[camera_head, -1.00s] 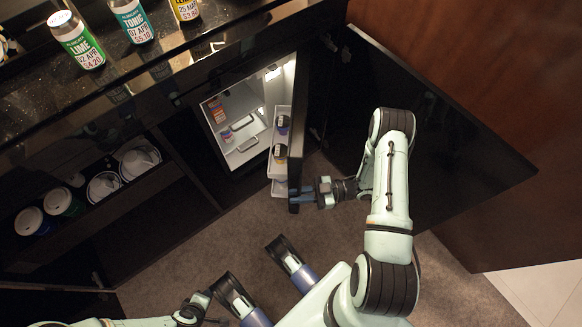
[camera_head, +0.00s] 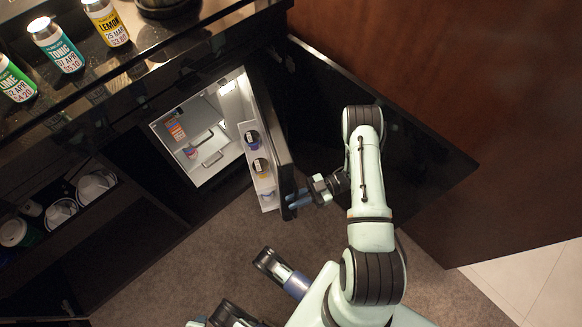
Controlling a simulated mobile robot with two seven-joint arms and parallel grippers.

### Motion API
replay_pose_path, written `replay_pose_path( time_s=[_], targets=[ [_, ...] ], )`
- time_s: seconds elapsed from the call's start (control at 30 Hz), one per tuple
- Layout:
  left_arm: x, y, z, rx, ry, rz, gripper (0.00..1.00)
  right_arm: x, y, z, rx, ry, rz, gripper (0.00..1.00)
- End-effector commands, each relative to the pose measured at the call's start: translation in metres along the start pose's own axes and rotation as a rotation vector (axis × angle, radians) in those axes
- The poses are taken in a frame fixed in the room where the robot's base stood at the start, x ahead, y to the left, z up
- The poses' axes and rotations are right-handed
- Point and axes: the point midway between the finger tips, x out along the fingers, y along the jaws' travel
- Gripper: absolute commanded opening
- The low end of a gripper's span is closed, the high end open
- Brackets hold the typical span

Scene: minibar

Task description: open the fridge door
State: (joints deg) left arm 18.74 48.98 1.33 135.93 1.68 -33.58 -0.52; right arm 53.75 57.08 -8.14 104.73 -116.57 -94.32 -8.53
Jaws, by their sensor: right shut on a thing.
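The small fridge (camera_head: 158,128) sits inside the dark cabinet, its lit white interior in view. Its door (camera_head: 280,150) stands open, swung outward to the right, with its white inner shelves (camera_head: 243,130) facing the interior. My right gripper (camera_head: 296,201) is at the door's free edge, near its lower end in the picture, and is shut on it. Only a sliver of what looks like my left gripper (camera_head: 196,322) shows at the bottom edge; its fingers cannot be made out.
A large dark cabinet door (camera_head: 420,150) stands open to the right, behind my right arm. Small containers (camera_head: 252,138) sit in the fridge door's shelves. Cans (camera_head: 57,45) stand on the counter at upper left. Cups (camera_head: 62,212) are in the left compartment. Carpet (camera_head: 200,265) is clear below the fridge.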

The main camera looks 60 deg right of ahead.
Motion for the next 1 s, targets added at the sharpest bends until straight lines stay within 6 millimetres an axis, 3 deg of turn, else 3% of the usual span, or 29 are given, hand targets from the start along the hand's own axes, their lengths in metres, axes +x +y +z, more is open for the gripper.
replay_pose_path(
  time_s=[0.67, 0.7, 0.73, 1.0],
  targets=[
    [-0.0002, 0.0004, -0.0008, 0.0, 0.002, 0.001, 0.43, -0.0077, -0.0017, 0.0028, 0.004, -0.009, 0.008, 0.0],
    [-0.0002, 0.0004, -0.0008, 0.0, 0.002, 0.001, 0.43, -0.0077, -0.0017, 0.0028, 0.004, -0.009, 0.008, 0.28],
    [-0.0002, 0.0003, -0.0007, 0.0, 0.002, 0.001, 0.43, -0.0077, -0.0016, 0.0026, 0.004, -0.008, 0.008, 0.34],
    [-0.0006, 0.0004, -0.0007, 0.0, 0.002, 0.001, 0.43, -0.0072, -0.0007, 0.0007, 0.001, -0.004, 0.009, 0.34]
  ],
)
